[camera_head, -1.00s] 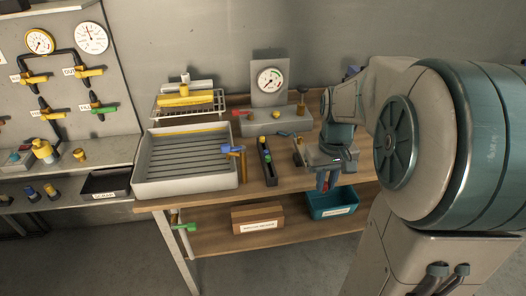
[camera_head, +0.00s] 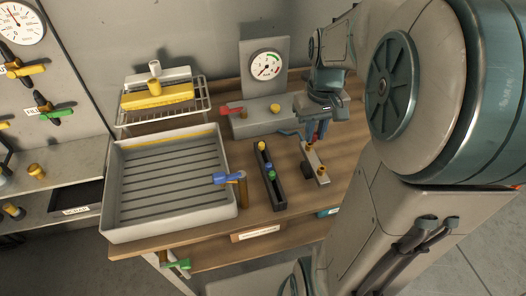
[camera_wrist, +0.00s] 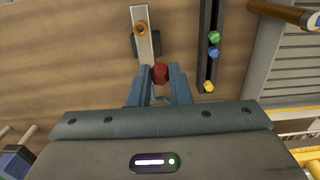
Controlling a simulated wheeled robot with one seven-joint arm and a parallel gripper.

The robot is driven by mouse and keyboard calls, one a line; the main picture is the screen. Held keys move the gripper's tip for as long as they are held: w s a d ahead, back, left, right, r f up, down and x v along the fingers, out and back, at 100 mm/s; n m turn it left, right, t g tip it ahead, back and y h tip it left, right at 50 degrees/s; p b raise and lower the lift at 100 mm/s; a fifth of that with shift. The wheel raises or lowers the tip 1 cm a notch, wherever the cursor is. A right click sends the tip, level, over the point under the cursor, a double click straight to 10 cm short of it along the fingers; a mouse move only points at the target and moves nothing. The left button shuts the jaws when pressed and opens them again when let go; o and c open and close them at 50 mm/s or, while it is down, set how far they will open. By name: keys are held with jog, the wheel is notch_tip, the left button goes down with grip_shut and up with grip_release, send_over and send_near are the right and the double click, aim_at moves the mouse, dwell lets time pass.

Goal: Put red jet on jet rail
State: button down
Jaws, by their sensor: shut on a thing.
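My gripper (camera_head: 314,131) is over the workbench, at the far end of a grey bar with brass fittings (camera_head: 319,167). In the wrist view, my gripper (camera_wrist: 160,76) is shut on the red jet (camera_wrist: 160,73), a small red piece between the fingertips. In that view it overlaps the bar's end; whether they touch, I cannot tell. The jet rail, a dark narrow tray (camera_head: 279,199), lies to the left of the bar. It holds a yellow jet (camera_head: 262,146), a blue jet (camera_head: 269,166) and a green jet (camera_head: 272,175). The rail also shows in the wrist view (camera_wrist: 204,65).
A grey block with a gauge (camera_head: 266,66), a red lever (camera_head: 232,110) and a yellow knob stands behind the rail.

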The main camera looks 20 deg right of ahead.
jog(key=shift+w+a+f, duration=0.1)
jog(key=shift+w+a, duration=0.15)
jog(key=shift+w, duration=0.1)
jog(key=shift+w+a+f+p, duration=0.4)
jog(key=shift+w+a+f, duration=0.55)
jog(key=shift+a+f, duration=0.75)
jog(key=shift+w+a+f+p, duration=0.35)
jog(key=shift+w+a+f, duration=0.6)
jog(key=shift+a+f, duration=0.7)
jog(key=shift+w+a+f+p, duration=0.4)
jog(key=shift+w+a+f, duration=0.55)
jog(key=shift+a+f, duration=0.75)
jog(key=shift+d+f, duration=0.3)
jog(key=shift+f, duration=0.1)
jog(key=shift+f+b, duration=0.55)
jog(key=shift+b, duration=0.05)
jog(key=c, duration=1.3)
grip_release()
jog(key=shift+c, duration=0.2)
jog(key=shift+r, duration=0.1)
